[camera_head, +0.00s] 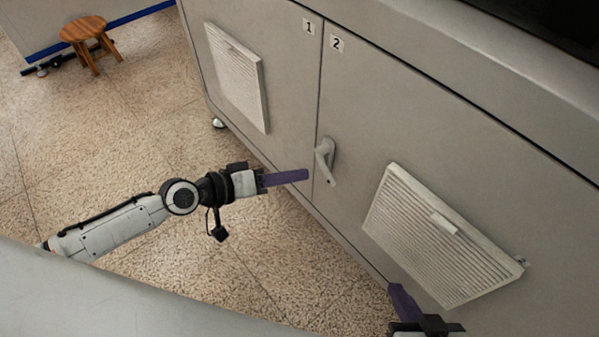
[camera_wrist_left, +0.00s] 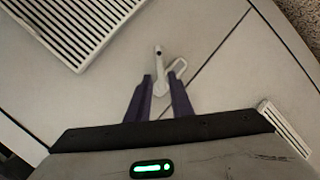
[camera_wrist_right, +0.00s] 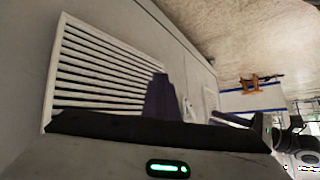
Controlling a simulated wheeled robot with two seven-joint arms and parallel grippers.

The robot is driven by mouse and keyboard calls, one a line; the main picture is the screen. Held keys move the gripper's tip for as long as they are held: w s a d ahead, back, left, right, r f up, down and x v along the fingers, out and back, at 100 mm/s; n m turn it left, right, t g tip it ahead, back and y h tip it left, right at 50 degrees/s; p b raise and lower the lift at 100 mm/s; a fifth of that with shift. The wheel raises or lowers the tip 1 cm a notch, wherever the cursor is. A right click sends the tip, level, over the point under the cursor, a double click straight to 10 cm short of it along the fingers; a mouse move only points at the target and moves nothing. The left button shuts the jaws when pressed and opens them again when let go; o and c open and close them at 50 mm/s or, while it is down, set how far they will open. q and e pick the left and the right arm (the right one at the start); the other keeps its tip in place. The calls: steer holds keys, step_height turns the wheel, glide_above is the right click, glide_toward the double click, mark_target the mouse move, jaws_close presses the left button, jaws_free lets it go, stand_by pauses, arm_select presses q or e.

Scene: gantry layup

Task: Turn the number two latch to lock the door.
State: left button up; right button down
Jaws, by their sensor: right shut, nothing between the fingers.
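The number two door (camera_head: 365,110) carries a "2" label (camera_head: 336,44) and a light grey lever latch (camera_head: 325,162) near the door seam. The latch handle slants downward in the head view.
Door one (camera_head: 285,80) is left of the seam and has a slatted vent (camera_head: 238,75). Another slatted vent (camera_head: 435,240) is on door two, right of the latch. A wooden stool (camera_head: 88,38) stands far left. The speckled floor (camera_head: 120,125) is open.

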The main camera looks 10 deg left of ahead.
steer(key=shift+w+r, duration=0.1)
steer(key=shift+w, duration=0.1)
